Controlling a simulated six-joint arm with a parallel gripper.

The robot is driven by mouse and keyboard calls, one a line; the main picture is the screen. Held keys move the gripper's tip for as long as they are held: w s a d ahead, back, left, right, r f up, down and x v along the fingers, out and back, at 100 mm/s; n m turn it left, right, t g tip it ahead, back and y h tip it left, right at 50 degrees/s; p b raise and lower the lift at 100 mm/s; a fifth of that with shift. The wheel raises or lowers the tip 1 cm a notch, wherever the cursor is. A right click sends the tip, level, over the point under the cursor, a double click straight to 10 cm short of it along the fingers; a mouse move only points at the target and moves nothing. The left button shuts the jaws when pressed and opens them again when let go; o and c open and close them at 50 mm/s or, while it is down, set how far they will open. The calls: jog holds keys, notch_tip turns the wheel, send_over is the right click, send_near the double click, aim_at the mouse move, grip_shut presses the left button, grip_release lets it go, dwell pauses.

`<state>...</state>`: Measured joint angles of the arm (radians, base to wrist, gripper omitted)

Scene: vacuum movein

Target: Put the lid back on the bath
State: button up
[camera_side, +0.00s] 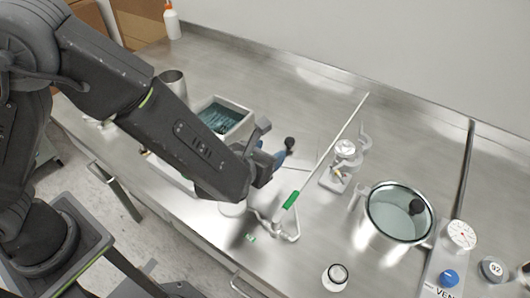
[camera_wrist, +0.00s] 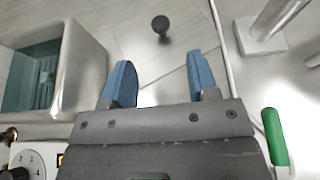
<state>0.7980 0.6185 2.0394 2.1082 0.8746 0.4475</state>
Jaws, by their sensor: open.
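The bath (camera_side: 243,122) is an open pale box with teal liquid inside, partly behind my arm in the side view. It also shows at the left of the wrist view (camera_wrist: 85,70), its opening uncovered. The lid (camera_wrist: 160,24) shows as a black knob on a thin flat plate on the bench, to the right of the bath; its knob also shows in the side view (camera_side: 290,144). My gripper (camera_wrist: 159,62) is open and empty, its blue fingers apart. The knob appears ahead of the gap between the fingers, touching neither. The plate's edges are faint.
A thin rod with a green grip (camera_side: 291,200) stands right of my gripper, beside a small metal fixture (camera_side: 345,150). A round vessel (camera_side: 385,240) with a glass top and a dial gauge (camera_side: 461,235) are further right. A metal cup (camera_side: 173,82) is behind my arm.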

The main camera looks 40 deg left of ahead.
jog(key=shift+o, duration=0.2)
jog(key=shift+s+r, duration=0.15)
jog(key=shift+s, duration=0.25)
jog(key=shift+s+r, duration=0.25)
jog(key=shift+s, duration=0.45)
send_near(290, 140)
jog(key=x, duration=0.4)
jog(key=shift+w+a+f, duration=0.15)
jog(key=shift+w, duration=0.05)
jog(key=shift+x, duration=2.85)
jog(key=shift+c, duration=0.4)
grip_shut()
